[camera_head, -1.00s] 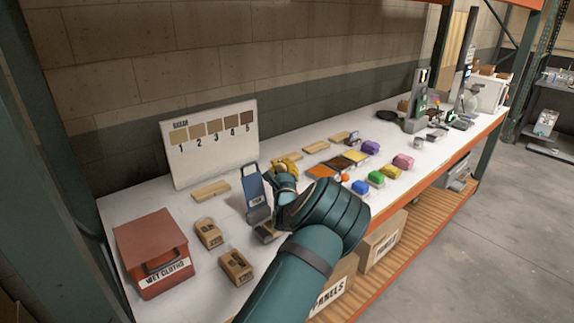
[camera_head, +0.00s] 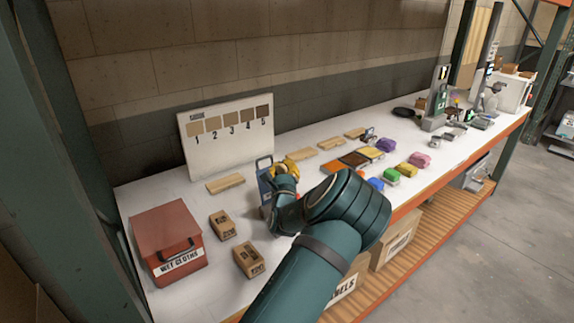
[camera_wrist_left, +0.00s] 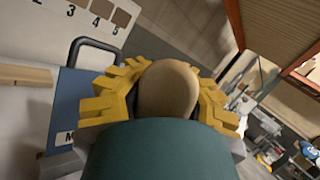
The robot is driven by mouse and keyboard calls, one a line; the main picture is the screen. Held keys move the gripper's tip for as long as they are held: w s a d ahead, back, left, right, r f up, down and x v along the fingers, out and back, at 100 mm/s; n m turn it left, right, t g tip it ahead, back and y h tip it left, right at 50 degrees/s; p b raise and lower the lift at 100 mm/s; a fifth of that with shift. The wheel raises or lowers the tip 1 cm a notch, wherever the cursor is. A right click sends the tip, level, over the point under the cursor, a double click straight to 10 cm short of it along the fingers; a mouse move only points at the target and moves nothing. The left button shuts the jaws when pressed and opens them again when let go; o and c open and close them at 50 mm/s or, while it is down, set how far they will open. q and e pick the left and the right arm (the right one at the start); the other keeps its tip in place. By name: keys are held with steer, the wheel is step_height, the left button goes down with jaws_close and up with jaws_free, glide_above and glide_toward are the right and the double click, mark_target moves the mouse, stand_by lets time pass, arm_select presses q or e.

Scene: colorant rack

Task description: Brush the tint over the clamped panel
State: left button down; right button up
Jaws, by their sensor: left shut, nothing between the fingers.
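My left gripper (camera_head: 284,168), with yellow fingers, is over the white bench beside a blue upright holder (camera_head: 264,178) and partly hides it. In the left wrist view the yellow fingers (camera_wrist_left: 166,84) flank a tan rounded shape that I cannot identify. The blue holder with its dark handle (camera_wrist_left: 69,101) stands just left of them. Orange (camera_head: 332,167), brown (camera_head: 353,159) and yellow (camera_head: 371,152) flat pieces lie right of the gripper. I cannot make out a brush or a clamped panel. My right gripper is not in view.
A red wet-cloths box (camera_head: 163,232) and two brown blocks (camera_head: 221,225) are at the left. A numbered swatch board (camera_head: 228,140) leans at the back. Wooden strips (camera_head: 225,184) lie along the bench. Several coloured blocks (camera_head: 420,160) line the front edge; a grey stand (camera_head: 437,100) is farther right.

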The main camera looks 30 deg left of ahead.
arm_select(q)
steer(key=s+a, duration=0.2)
steer(key=s, duration=0.5)
steer(key=shift+a, duration=0.4)
stand_by(0.5)
steer(key=shift+r+p, duration=2.05)
steer(key=shift+r, duration=0.9)
step_height(320, 180, up, 3)
steer(key=shift+p, duration=1)
